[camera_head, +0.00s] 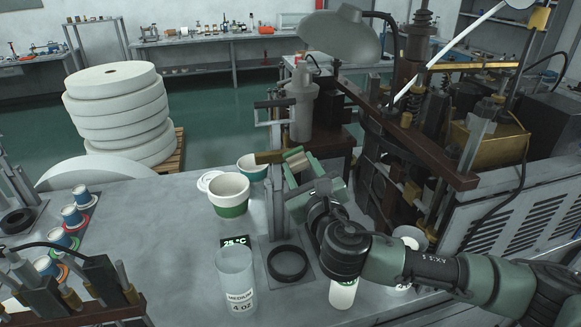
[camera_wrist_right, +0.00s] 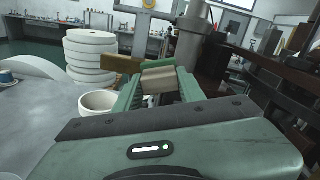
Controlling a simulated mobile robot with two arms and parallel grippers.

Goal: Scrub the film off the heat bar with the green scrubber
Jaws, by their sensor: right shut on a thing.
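My right gripper (camera_head: 299,166) is shut on a small beige block with a green edge, which I take as the green scrubber (camera_head: 300,159); it also shows between the green fingers in the right wrist view (camera_wrist_right: 158,82). A short brass-brown bar, likely the heat bar (camera_head: 268,157), sits at the upright grey stand (camera_head: 276,205), just left of the gripper; it also shows in the right wrist view (camera_wrist_right: 122,63). The scrubber is close to the bar's right end; I cannot tell if they touch. Any film is too small to make out. My left gripper is not in view.
White-and-green tubs (camera_head: 229,194) stand left of the post. A clear measuring cup (camera_head: 236,280) and a black ring (camera_head: 288,263) are in front. Small cups (camera_head: 82,197) line the left side. Machinery (camera_head: 430,160) crowds the right. The table's middle left (camera_head: 150,235) is clear.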

